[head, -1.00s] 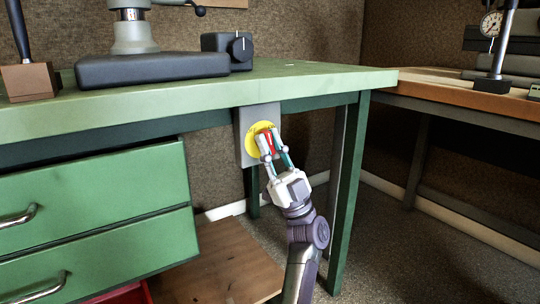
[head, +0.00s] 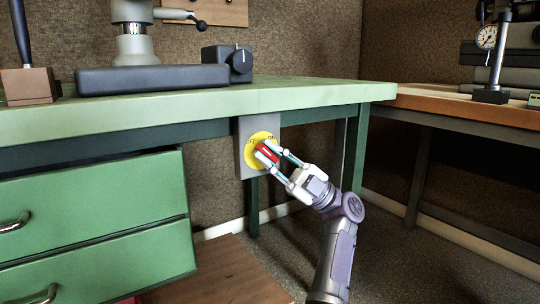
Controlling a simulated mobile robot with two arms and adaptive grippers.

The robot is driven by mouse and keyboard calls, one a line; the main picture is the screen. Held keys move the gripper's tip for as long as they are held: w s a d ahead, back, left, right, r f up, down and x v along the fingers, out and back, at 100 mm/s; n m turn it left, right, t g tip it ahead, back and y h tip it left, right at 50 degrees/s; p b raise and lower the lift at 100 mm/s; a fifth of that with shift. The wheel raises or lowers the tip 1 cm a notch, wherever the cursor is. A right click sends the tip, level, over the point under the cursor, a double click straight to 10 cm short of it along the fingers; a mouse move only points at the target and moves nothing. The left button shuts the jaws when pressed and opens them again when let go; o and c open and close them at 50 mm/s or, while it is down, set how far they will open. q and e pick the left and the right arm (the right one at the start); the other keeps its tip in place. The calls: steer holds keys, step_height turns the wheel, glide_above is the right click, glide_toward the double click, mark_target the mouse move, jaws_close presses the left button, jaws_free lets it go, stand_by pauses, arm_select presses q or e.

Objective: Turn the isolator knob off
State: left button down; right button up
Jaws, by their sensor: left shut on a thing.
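The isolator is a grey box (head: 243,164) fixed under the front edge of the green bench, with a round yellow plate (head: 253,146) on its face. Dark lettering shows at the plate's upper left and upper right, too small to read surely. The red knob (head: 267,151) sits in the middle of the plate, tilted and partly hidden by the fingers. My left gripper (head: 268,153) is shut on the red knob, one finger on each side, reaching in from the lower right. My right gripper is not in view.
The green bench (head: 300,93) overhangs the isolator. Green drawers (head: 95,205) stand to the left, with a wooden board (head: 225,270) low beside them. A bench leg (head: 355,150) stands right of my wrist. Another bench (head: 450,105) is at the right.

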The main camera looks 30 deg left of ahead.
mark_target(277, 162)
arm_select(q)
steer(key=shift+w+a, duration=0.15)
steer(key=shift+a, duration=0.05)
steer(key=c, duration=1.2)
jaws_free()
steer(key=shift+o, duration=0.4)
steer(key=shift+a+f, duration=0.15)
steer(key=shift+w+d+f, duration=0.1)
steer(key=shift+d, duration=0.1)
steer(key=shift+v, duration=3.5)
